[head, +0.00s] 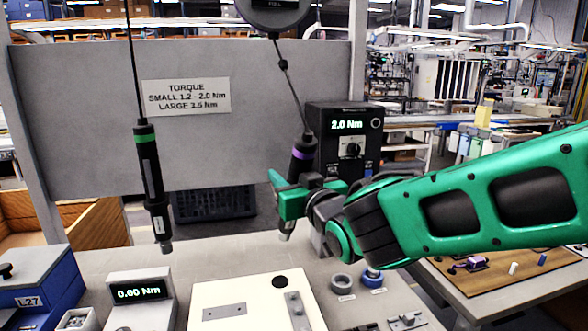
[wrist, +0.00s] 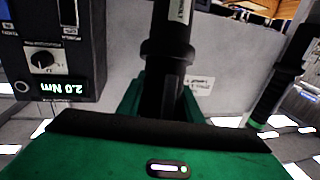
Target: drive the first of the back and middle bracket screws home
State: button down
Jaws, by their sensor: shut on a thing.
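A black screwdriver with a purple band (head: 303,152) hangs on a cable from the balancer (head: 274,12). My gripper (head: 292,198) is shut around its body, above the bench; the driver is nearly upright, its tip low and apart from the panel. In the wrist view the driver (wrist: 168,55) stands between the fingers. A cream panel (head: 258,290) lies at the front of the bench, with a flat grey bracket (head: 224,312) and a second grey bracket (head: 297,310) on it. The screws are too small to tell apart, and the panel's near part is cut off.
A green-banded driver (head: 150,180) hangs at left. The controller (head: 345,135) reading 2.0 Nm stands behind my gripper. A 0.00 Nm meter (head: 140,293) and a blue box (head: 35,290) stand at left. Two round holders (head: 341,282) sit right of the panel.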

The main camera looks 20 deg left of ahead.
jog(key=shift+f, duration=2.5)
jog(key=shift+r+g+h, duration=0.1)
jog(key=shift+g+h, duration=0.4)
jog(key=shift+g, duration=0.1)
jog(key=shift+g+h, duration=1.1)
jog(key=shift+g, duration=0.1)
jog(key=shift+f, duration=0.25)
